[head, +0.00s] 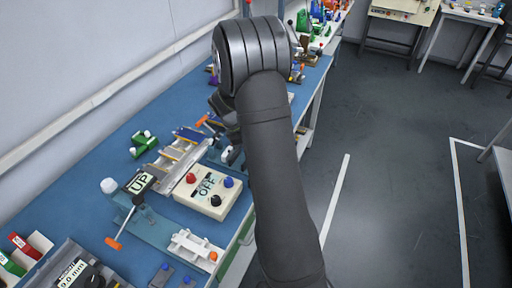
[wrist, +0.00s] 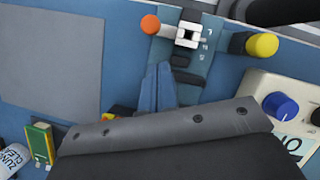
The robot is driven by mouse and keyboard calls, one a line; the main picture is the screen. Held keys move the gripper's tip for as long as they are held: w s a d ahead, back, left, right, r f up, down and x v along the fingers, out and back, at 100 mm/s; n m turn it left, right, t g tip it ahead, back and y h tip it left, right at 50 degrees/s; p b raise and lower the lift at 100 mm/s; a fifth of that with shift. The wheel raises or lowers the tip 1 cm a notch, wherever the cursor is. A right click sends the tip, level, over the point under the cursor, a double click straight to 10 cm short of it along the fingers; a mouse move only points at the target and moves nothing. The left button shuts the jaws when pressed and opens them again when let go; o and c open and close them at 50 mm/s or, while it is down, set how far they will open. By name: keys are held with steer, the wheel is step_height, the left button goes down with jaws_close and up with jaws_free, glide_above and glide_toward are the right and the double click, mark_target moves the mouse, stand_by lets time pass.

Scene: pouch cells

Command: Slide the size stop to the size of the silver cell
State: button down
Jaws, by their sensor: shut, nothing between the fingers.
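The size stop (wrist: 187,36) is a pale block with a square dark opening, on a blue-grey track in the wrist view. An orange knob (wrist: 150,24) is at its left, and small scale letters (wrist: 206,42) are at its right. My gripper (wrist: 159,72) shows two blue fingers, shut and empty, just below the stop and apart from it in the picture; whether they touch the track I cannot tell. In the head view my arm hides most of the gripper. I cannot make out the silver cell for certain in either view.
A cream control box (head: 208,190) with coloured knobs and the word OFF stands on the blue bench (head: 75,185). A device marked UP (head: 140,183) is left of it. A yellow knob (wrist: 262,45) is right of the stop. A grey plate (wrist: 50,62) lies left.

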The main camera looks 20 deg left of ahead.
steer(key=a+v, duration=0.1)
steer(key=v, duration=0.9)
steer(key=d+f+m+g, duration=0.2)
steer(key=d+m, duration=0.1)
steer(key=s+d+f+m+g+y, duration=0.1)
steer(key=d+f+m+g, duration=0.1)
steer(key=d+f+m, duration=0.1)
steer(key=d+f+m+g, duration=0.2)
steer(key=d+f, duration=0.1)
steer(key=d, duration=0.1)
steer(key=shift+s+m, duration=0.3)
steer(key=shift+m, duration=0.1)
steer(key=s+d+f+m+g+y, duration=0.2)
steer(key=d+f+m+g+y, duration=0.3)
steer(key=m, duration=0.5)
steer(key=w+d+r+m+t+y, duration=0.1)
steer(key=w+d+m+t+y, duration=0.4)
steer(key=m+y, duration=0.45)
steer(key=w+d+m+t+y, duration=0.35)
steer(key=d+m+y, duration=0.4)
steer(key=m, duration=0.55)
steer(key=a+h, duration=0.1)
steer(key=a, duration=1.2)
steer(key=shift+s+a+r, duration=0.25)
steer(key=shift+s+a, duration=0.1)
steer(key=shift+s, duration=0.05)
steer(key=shift+t, duration=0.25)
